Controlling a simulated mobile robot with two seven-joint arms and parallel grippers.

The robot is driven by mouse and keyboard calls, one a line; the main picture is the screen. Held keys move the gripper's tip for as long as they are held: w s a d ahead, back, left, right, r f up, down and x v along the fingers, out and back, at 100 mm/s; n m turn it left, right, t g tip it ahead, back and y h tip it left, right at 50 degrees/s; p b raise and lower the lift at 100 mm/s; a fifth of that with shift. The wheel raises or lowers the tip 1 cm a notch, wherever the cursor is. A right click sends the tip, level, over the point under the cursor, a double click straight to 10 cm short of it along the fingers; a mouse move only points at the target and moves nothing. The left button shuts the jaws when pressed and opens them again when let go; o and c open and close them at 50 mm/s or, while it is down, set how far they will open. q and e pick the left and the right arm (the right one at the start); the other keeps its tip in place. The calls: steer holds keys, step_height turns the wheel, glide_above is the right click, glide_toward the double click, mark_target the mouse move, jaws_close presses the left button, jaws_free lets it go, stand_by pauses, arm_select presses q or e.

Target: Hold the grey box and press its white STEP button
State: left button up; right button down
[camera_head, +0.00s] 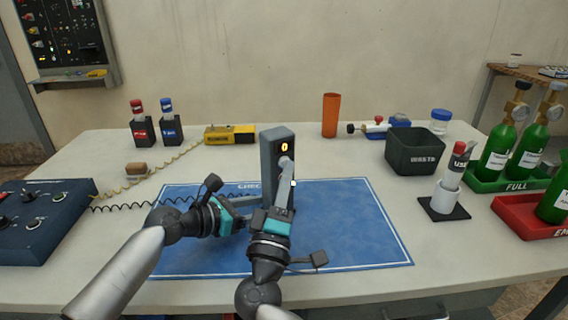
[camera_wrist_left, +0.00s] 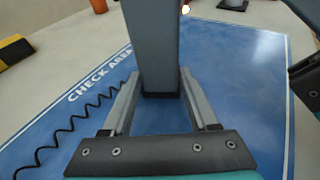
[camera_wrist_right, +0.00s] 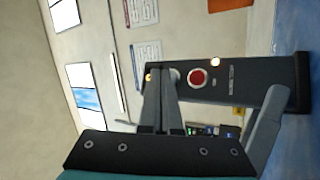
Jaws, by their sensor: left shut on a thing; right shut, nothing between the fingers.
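The grey box (camera_head: 268,165) stands upright on the blue mat, an orange 0 lit near its top. My left gripper (camera_head: 256,199) is shut on the box low down; in the left wrist view its fingers lie on either side of the box (camera_wrist_left: 153,45). My right gripper (camera_head: 286,168) is shut and empty, its tips at the box's front just below the 0. In the right wrist view the white button (camera_wrist_right: 174,73) shows right at those fingertips, partly covered; I cannot tell whether it is pressed. A red button (camera_wrist_right: 197,77) is beside it.
The blue mat (camera_head: 370,235) is otherwise clear. A blue control panel (camera_head: 45,220) is at left, with a coiled black cable running towards the mat.

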steer(key=shift+w+a, duration=0.25)
steer(key=shift+w, duration=0.3)
stand_by(1.2)
steer(key=shift+s+d, duration=0.25)
steer(key=shift+s, duration=0.25)
steer(key=shift+s+d, duration=0.2)
steer(key=shift+s, duration=0.25)
steer(key=shift+s, duration=0.1)
steer(key=s, duration=0.1)
steer(key=s+d, duration=0.1)
steer(key=s, duration=0.1)
steer(key=s+d, duration=0.1)
steer(key=shift+s, duration=0.2)
stand_by(0.4)
arm_select(q)
steer(key=o, duration=1)
steer(key=shift+a, duration=0.1)
